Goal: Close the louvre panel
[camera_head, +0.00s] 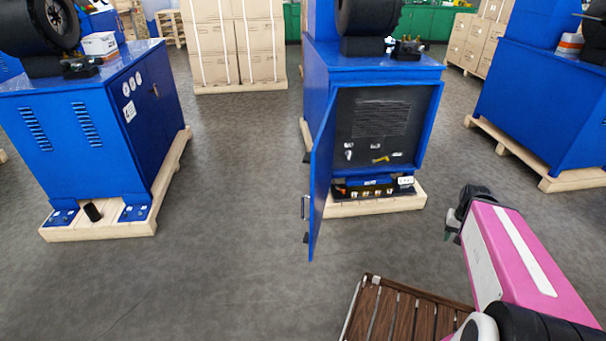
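The louvre panel is most likely the blue hinged door (320,185) on the middle blue machine (315,75). It stands open, swung out toward me from the left side of the machine's front, and shows nearly edge-on. A handle (306,207) is on its free edge. Behind it the dark inside (378,125) of the machine shows, with a vented plate and small fittings. My gripper (453,226) is at the right, in front of the machine and apart from the door. Its fingers are small and dark, and I cannot tell whether they are open.
A pallet (375,207) juts out under the middle machine. Another blue machine (75,145) with louvre slots stands at left, one (545,110) at right. A brown slatted surface (400,315) is below my arm. The grey floor (225,220) between the left and middle machines is clear.

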